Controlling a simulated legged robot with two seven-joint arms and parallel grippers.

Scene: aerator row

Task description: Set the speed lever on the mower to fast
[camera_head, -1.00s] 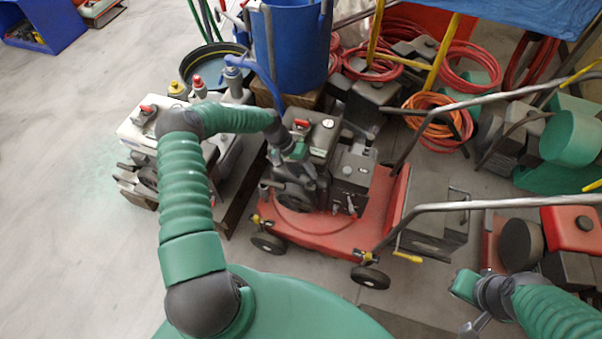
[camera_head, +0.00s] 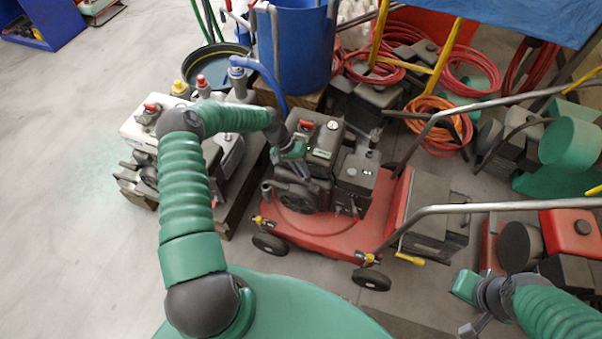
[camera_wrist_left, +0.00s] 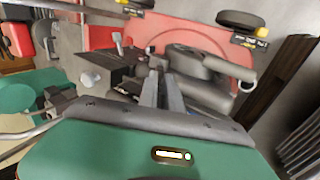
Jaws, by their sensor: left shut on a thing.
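The red mower (camera_head: 330,235) stands on the floor in front of me, with its dark engine (camera_head: 322,148) on top; its red deck also shows in the left wrist view (camera_wrist_left: 180,30). My left gripper (camera_wrist_left: 158,80) is shut at the engine, its two fingers close together on a small part. This part appears to be the speed lever, but the fingers and hand mostly hide it. In the head view the green left hand (camera_head: 292,152) covers that spot. A separate small grey lever (camera_wrist_left: 117,42) stands up clear of the fingers. My right gripper (camera_head: 470,312) hangs at the lower right, away from the mower; its fingers are unclear.
A grey and white engine (camera_head: 150,125) stands left of the mower. A blue barrel (camera_head: 297,45) is behind it. The metal handlebar (camera_head: 470,208) reaches right. Coiled red and orange hoses (camera_head: 435,125) lie behind. The floor at left (camera_head: 70,220) is clear.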

